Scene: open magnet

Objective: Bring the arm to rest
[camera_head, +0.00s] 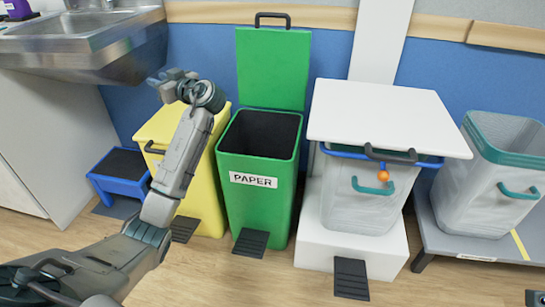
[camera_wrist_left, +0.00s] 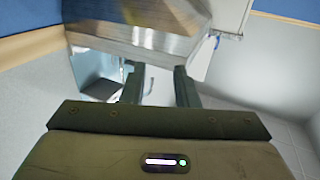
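My left arm (camera_head: 182,152) rises from the lower left and is raised in front of the yellow bin. My left gripper (camera_head: 168,84) is at the arm's upper end, below and right of the sink in the picture, and touches nothing that I can see. In the left wrist view the two fingers of the left gripper (camera_wrist_left: 157,75) stand apart with nothing between them.
A metal sink (camera_head: 75,38) is at the upper left. A yellow bin (camera_head: 208,190), a green PAPER bin (camera_head: 262,215) with its lid (camera_head: 272,70) up, a white-lidded bin (camera_head: 385,112) and an open grey bin (camera_head: 490,190) line the blue wall. Floor in front is clear.

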